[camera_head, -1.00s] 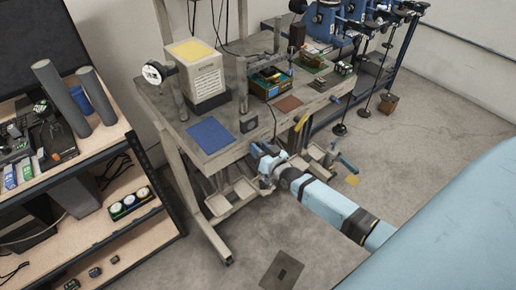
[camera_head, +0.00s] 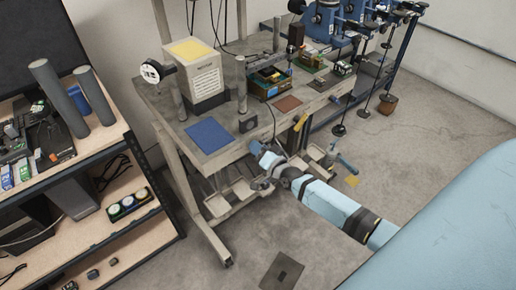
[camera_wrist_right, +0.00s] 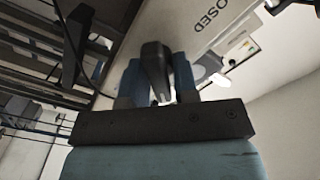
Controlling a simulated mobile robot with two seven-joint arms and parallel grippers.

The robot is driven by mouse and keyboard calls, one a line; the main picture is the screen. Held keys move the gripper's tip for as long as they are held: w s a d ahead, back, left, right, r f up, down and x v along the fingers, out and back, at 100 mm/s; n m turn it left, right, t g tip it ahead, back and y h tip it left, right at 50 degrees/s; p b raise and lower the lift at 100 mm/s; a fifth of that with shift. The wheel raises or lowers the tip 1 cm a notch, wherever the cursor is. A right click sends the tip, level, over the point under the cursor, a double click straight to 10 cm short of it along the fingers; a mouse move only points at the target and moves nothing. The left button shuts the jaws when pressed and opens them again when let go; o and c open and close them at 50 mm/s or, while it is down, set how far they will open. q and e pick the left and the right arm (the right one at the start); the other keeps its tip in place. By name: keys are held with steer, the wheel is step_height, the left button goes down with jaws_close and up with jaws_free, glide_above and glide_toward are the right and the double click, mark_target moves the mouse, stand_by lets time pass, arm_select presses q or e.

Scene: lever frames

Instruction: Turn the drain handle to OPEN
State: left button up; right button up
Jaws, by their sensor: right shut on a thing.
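The dark drain handle (camera_wrist_right: 155,58) stands between the two blue fingers of my right gripper (camera_wrist_right: 158,78) in the right wrist view. The fingers are shut on it. A pale panel beside it carries printed letters (camera_wrist_right: 212,15) of which "OSED" can be read. In the head view my right gripper (camera_head: 262,153) is at the front edge of the workbench (camera_head: 233,152). The handle cannot be made out there. No OPEN mark can be read. My left gripper is not in view.
A blue mat (camera_head: 210,136) and a white box (camera_head: 205,82) are on the bench. Pale trays (camera_head: 245,190) hang below it. A shelf unit (camera_head: 135,225) stands at the left. The floor in front is mostly clear, with a dark plate (camera_head: 282,271) lying on it.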

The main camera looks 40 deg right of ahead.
stand_by(0.3)
steer(key=o, duration=0.7)
steer(key=shift+s, duration=0.1)
steer(key=s, duration=0.9)
steer(key=s+d+b, duration=0.1)
steer(key=s, duration=0.3)
steer(key=shift+s, duration=0.3)
steer(key=s+a+n+g+p, duration=0.1)
steer(key=s+a+n+g, duration=0.1)
steer(key=a, duration=0.4)
steer(key=s+a+f+n+g+y+p, duration=0.1)
steer(key=s+a+n+g+p, duration=0.1)
steer(key=s+a+n, duration=0.3)
steer(key=s+a+f+n+g+y+p, duration=0.1)
steer(key=s+a+n+g+p, duration=0.1)
steer(key=s+a, duration=0.4)
steer(key=shift+s+a+n+g, duration=0.2)
steer(key=shift+a+n+g, duration=0.3)
steer(key=shift+a+n, duration=0.45)
